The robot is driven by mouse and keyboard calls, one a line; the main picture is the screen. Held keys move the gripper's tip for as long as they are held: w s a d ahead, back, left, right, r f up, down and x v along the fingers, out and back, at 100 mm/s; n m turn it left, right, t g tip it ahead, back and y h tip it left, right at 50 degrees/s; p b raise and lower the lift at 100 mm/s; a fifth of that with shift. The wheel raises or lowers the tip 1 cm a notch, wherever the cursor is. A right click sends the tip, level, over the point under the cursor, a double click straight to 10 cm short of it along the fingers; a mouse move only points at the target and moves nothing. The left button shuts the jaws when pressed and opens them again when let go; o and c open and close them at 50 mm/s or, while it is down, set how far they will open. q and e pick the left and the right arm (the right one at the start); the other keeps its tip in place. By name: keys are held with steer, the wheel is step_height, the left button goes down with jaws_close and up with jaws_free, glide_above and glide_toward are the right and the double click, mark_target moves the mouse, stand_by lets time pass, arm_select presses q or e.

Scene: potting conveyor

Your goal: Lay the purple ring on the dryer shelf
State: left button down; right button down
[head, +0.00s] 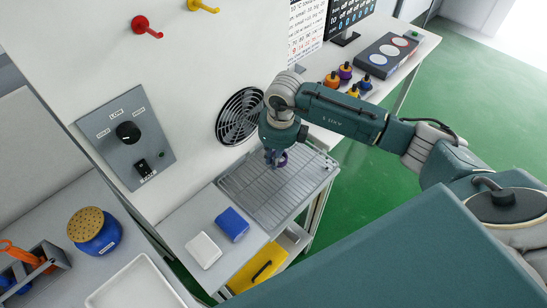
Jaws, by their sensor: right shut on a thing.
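The purple ring (283,160) is small and partly hidden by my right gripper (275,158). The gripper points down and is shut on the ring. It is over the back part of the dryer shelf (262,203), a grey wire rack below a round black fan grille (240,116). I cannot tell whether the ring touches the rack. The rest of the rack is bare. My left gripper is not in view.

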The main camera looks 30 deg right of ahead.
steer(key=shift+f, duration=0.15)
steer(key=c, duration=1.8)
jaws_free()
steer(key=shift+c, duration=0.2)
steer(key=shift+r, duration=0.35)
step_height(320, 180, up, 12)
steer(key=s+b, duration=0.1)
steer(key=b, duration=0.1)
steer(key=shift+s+d+f, duration=0.2)
